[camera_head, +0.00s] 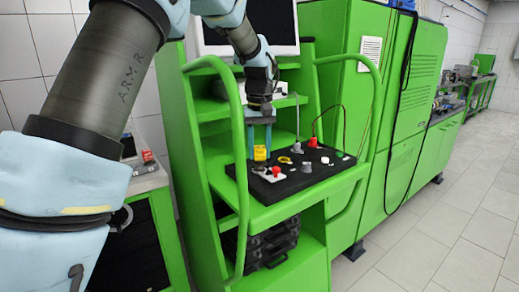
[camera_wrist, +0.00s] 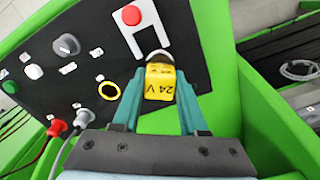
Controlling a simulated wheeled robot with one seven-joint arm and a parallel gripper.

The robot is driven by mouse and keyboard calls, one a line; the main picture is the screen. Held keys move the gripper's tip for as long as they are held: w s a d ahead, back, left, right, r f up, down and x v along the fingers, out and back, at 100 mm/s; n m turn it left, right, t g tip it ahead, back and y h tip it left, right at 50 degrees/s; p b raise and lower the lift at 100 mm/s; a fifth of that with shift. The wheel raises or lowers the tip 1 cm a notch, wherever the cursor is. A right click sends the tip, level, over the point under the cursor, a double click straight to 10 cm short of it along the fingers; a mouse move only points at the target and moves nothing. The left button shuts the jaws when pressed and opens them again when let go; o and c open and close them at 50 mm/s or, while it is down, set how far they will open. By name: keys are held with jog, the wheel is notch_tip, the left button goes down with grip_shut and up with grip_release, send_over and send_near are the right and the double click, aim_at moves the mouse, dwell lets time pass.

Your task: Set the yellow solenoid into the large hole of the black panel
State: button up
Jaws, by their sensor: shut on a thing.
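The yellow solenoid (camera_head: 260,153) is held upright over the left part of the black panel (camera_head: 290,180) in the head view. In the wrist view, the solenoid (camera_wrist: 160,82), marked "24 V", sits between the two teal fingers of my gripper (camera_wrist: 159,92). My gripper (camera_head: 260,138) is shut on it. A dark rounded shape shows just past the solenoid's far end, beside a white plate with a red button (camera_wrist: 132,15); I cannot tell whether it is the solenoid's tip or a hole. A yellow-ringed round opening (camera_wrist: 109,90) lies left of the solenoid on the panel (camera_wrist: 100,25).
A grey knob (camera_wrist: 67,45), green button (camera_wrist: 55,128) and red plug (camera_wrist: 57,128) with cables stand on the panel. Green handrails (camera_head: 240,170) flank the bench shelf (camera_head: 265,215). A black crate (camera_head: 265,245) lies below. A monitor (camera_head: 272,20) stands behind.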

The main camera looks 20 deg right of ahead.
jog(key=shift+f+b, duration=0.5)
jog(key=shift+f, duration=0.6)
dwell(0.4)
jog(key=o, duration=1.6)
jog(key=shift+c, duration=0.2)
jog(key=shift+r, duration=0.1)
jog(key=shift+r+p, duration=3.25)
jog(key=shift+r, duration=0.65)
